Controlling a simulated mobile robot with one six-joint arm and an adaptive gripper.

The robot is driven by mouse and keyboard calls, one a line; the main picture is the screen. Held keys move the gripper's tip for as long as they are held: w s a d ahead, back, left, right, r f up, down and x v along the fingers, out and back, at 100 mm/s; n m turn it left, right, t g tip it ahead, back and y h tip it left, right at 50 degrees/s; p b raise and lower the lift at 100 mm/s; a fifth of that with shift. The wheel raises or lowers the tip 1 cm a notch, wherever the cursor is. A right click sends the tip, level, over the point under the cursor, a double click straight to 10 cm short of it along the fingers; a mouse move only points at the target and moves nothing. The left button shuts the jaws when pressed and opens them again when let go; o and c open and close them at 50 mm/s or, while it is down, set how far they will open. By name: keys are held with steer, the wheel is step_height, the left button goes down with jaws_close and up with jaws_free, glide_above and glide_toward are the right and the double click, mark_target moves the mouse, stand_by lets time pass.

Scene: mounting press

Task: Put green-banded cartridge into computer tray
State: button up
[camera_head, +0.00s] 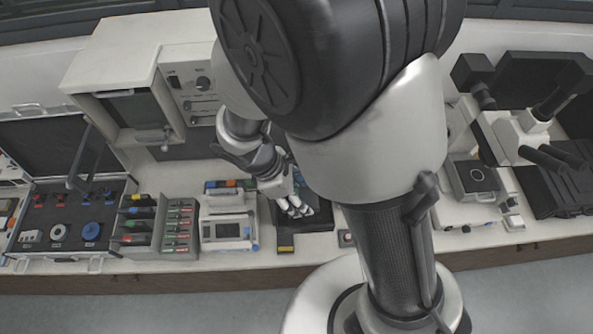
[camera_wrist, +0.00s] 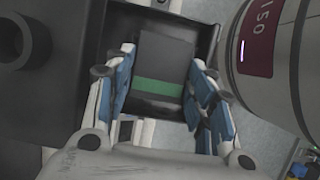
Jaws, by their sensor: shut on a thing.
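My gripper (camera_head: 297,208) is over a dark tray (camera_head: 318,222) on the bench in the head view. In the wrist view, my gripper's blue-padded fingers (camera_wrist: 162,62) are shut on a dark grey cartridge with a green band (camera_wrist: 158,87). Black tray walls (camera_wrist: 211,38) show around and beyond the cartridge. I cannot tell whether the cartridge touches the tray floor. In the head view the cartridge is too small and hidden by the fingers to make out.
A small device with a screen (camera_head: 228,231) stands left of the tray. Further left are cartridge racks (camera_head: 178,226) and an open case (camera_head: 70,225). A boxy press-like machine (camera_head: 125,85) is behind, and a microscope (camera_head: 530,120) is at the right.

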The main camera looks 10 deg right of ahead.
steer(key=shift+s+f, duration=0.1)
steer(key=shift+f, duration=1.05)
steer(key=shift+f, duration=0.15)
steer(key=shift+f+b, duration=0.5)
steer(key=shift+b, duration=0.1)
steer(key=o, duration=0.8)
steer(key=shift+r, duration=0.1)
